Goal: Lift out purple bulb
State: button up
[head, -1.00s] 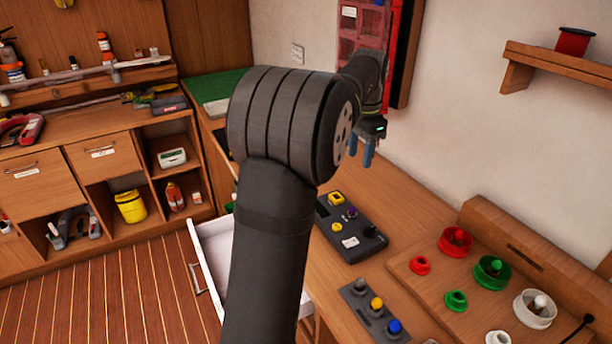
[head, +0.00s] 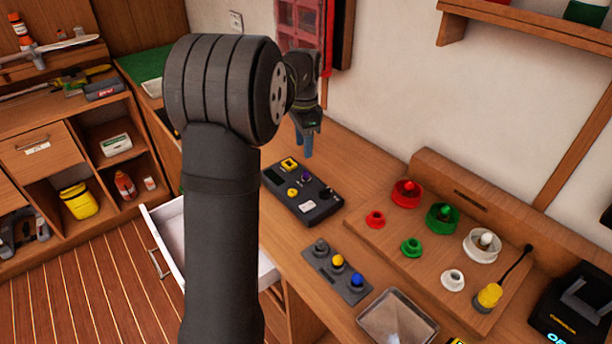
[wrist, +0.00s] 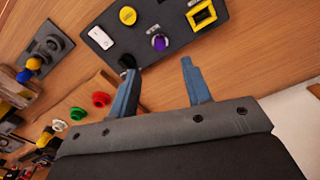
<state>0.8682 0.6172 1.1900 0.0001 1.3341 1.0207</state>
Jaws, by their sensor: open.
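The purple bulb (head: 306,176) sits in a dark grey box (head: 318,210) on the wooden bench. My gripper (head: 305,148) is above the bench at the far end of the box. In the wrist view its two blue fingers (wrist: 158,80) are apart with nothing between them. The bulb lies beyond the fingertips, between their lines. The fingers do not touch it.
A panel (head: 338,272) with grey, yellow and blue knobs lies nearer on the bench. A metal tray (head: 428,328) is at the front. A wooden board at right holds red, green and white round parts and a yellow tester (head: 488,296). An open white drawer (head: 165,255) juts out at left.

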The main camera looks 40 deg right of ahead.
send_over(306, 172)
jog(key=f, duration=0.4)
jog(key=shift+w+a+f, duration=0.1)
jog(key=shift+w+f, duration=0.05)
jog(key=shift+w, duration=0.1)
jog(key=f, duration=0.5)
jog(key=shift+s+d, duration=0.2)
jog(key=c, duration=0.9)
